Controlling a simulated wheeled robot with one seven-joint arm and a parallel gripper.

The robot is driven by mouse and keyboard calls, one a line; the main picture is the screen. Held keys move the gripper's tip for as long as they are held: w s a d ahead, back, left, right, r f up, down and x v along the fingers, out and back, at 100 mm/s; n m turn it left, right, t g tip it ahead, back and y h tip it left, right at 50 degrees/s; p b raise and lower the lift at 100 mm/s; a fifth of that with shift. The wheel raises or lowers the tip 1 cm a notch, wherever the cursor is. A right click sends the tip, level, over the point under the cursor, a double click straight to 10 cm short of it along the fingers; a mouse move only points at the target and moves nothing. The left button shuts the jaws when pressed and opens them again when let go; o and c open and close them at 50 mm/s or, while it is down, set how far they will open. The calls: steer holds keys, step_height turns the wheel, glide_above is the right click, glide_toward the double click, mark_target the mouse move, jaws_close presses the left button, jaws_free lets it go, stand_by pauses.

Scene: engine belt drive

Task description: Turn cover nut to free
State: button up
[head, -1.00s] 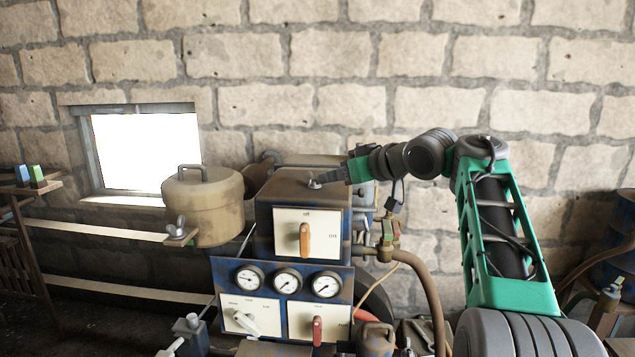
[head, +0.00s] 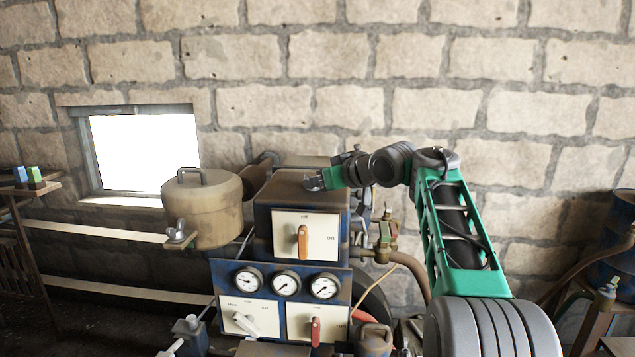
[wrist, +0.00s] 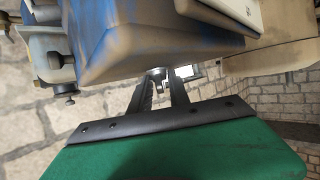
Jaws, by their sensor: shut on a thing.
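The cover nut (head: 312,184) is a small grey metal nut on top of the brown and blue control box (head: 265,188). My gripper (head: 319,181) reaches in from the right, low over the box top, with its fingers at the nut. In the wrist view my two dark fingers (wrist: 164,80) close around a small grey piece, the nut (wrist: 158,73), beside the box (wrist: 140,50). The gripper is shut on the nut. The fingers hide much of the nut, and its thread is not visible.
A tan lidded tank (head: 203,210) stands left of the box, with a wing nut (head: 178,230) on a bracket beside it. A switch panel (head: 306,237) and several gauges (head: 286,283) face forward. Pipes and a brass valve (head: 386,232) stand right of the box.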

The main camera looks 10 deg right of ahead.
jaws_close()
steer(key=r+n+y+p, duration=0.1)
steer(key=p, duration=0.4)
steer(key=shift+w+d+g, duration=0.1)
steer(key=shift+d+g, duration=0.1)
steer(key=shift+g, duration=0.2)
steer(key=n+g+y+p, duration=0.1)
steer(key=n+y+p, duration=0.1)
steer(key=p, duration=0.4)
steer(key=shift+w+d+r, duration=0.1)
steer(key=shift+w, duration=0.05)
steer(key=shift+f+n+g+y+p, duration=0.4)
steer(key=shift+n+g+y+p, duration=0.1)
steer(key=shift+n+y+p, duration=0.1)
steer(key=shift+f, duration=0.2)
steer(key=shift+g, duration=0.3)
steer(key=o, duration=0.6)
jaws_free()
